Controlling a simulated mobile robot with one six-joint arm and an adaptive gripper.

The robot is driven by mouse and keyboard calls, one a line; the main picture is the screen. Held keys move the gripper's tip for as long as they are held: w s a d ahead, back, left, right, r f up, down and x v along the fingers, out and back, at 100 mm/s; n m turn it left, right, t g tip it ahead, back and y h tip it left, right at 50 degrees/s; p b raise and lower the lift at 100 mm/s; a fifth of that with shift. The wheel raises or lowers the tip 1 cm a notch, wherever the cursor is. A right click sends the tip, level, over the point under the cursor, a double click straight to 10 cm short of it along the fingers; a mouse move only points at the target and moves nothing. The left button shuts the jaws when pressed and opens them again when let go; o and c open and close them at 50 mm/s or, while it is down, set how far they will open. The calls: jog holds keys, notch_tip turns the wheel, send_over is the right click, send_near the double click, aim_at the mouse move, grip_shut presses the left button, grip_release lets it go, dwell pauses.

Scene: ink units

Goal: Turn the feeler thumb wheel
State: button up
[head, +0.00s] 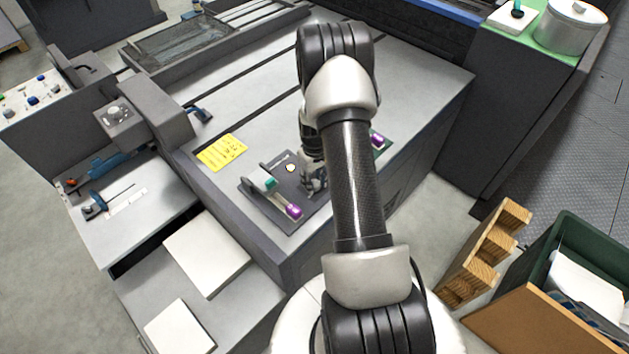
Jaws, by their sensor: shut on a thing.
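A dark plate (268,213) lies on the grey machine top near its front edge. It carries a teal part (270,184), a purple-ended part (294,211) and a small pale round button (290,168). My gripper (314,184) points down at the right part of this plate, with its fingers shut at the plate's surface. The feeler thumb wheel is at the fingertips and is mostly hidden by the fingers. My arm crosses the plate's right side. A second purple part (377,140) shows just right of my arm, on a green-edged piece.
A yellow label (222,152) lies left of the plate on the machine top. A grey block with a knob (117,114) stands farther left. Wooden blocks (490,250) and a green bin (585,240) stand at the right. The machine top behind the plate is largely clear.

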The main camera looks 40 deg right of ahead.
jog(key=shift+m, duration=1.4)
jog(key=o, duration=1.1)
jog(key=shift+r, duration=0.1)
notch_tip(320, 180, up, 12)
jog(key=shift+f, duration=0.1)
